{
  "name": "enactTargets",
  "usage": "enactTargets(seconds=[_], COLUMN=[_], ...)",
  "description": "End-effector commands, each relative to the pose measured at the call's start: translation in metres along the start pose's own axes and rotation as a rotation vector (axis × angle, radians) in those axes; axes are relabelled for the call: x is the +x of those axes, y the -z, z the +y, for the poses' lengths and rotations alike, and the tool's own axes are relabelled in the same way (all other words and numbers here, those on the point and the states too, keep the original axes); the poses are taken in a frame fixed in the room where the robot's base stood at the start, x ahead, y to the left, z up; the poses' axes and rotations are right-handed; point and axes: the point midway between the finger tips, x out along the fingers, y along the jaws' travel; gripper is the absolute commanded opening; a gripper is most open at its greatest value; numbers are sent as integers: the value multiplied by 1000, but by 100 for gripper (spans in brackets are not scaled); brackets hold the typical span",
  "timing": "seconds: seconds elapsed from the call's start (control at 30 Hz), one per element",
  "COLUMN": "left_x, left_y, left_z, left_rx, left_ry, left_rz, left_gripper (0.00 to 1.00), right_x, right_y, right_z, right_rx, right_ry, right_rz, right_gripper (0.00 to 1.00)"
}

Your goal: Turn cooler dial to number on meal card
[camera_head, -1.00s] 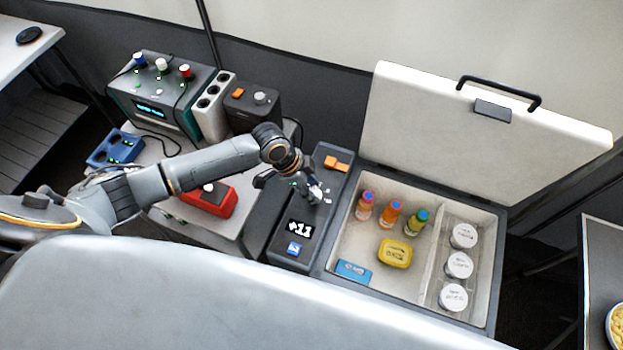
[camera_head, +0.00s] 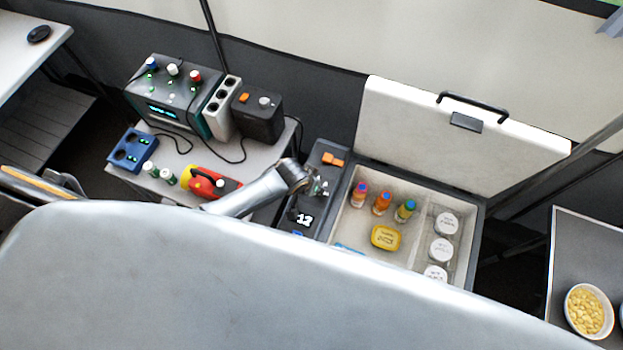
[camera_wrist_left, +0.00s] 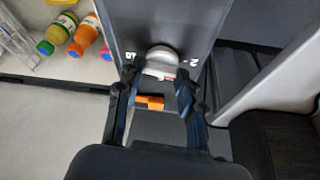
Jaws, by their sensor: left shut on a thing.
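The cooler (camera_head: 331,232) stands with its white lid (camera_head: 458,120) open. A dark control panel (camera_head: 323,152) runs along its left side, with an orange switch (camera_head: 333,159) and a lit display (camera_head: 304,219) that reads 12. The round silver-grey dial (camera_wrist_left: 161,60) sits on this panel in the left wrist view, with printed numbers beside it. My left gripper (camera_wrist_left: 158,84) is shut on the dial, one finger on each side. In the head view my left gripper (camera_head: 318,187) is over the panel and covers the dial. I cannot make out a meal card. My right gripper is not in view.
Several bottles, a yellow tub (camera_head: 386,237) and white-lidded jars (camera_head: 446,223) lie inside the cooler. A side table (camera_head: 175,190) left of it holds a power station (camera_head: 170,105), a blue charger (camera_head: 132,150) and a red-yellow torch (camera_head: 212,184). A pale surface fills the foreground.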

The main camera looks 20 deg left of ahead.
Motion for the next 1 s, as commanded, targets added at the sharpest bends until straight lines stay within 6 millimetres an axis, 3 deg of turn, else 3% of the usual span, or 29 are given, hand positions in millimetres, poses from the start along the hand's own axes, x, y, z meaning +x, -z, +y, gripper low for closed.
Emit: enactTargets(seconds=[0.4,1.0], left_x=[-1,0], left_y=[1,1], left_z=[3,2], left_rx=[-199,-236], left_ry=[80,95], left_rz=[-1,0], left_gripper=[6,6], right_x=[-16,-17], right_y=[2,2], right_z=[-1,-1], right_rx=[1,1], right_ry=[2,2], right_rz=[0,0], right_gripper=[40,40])
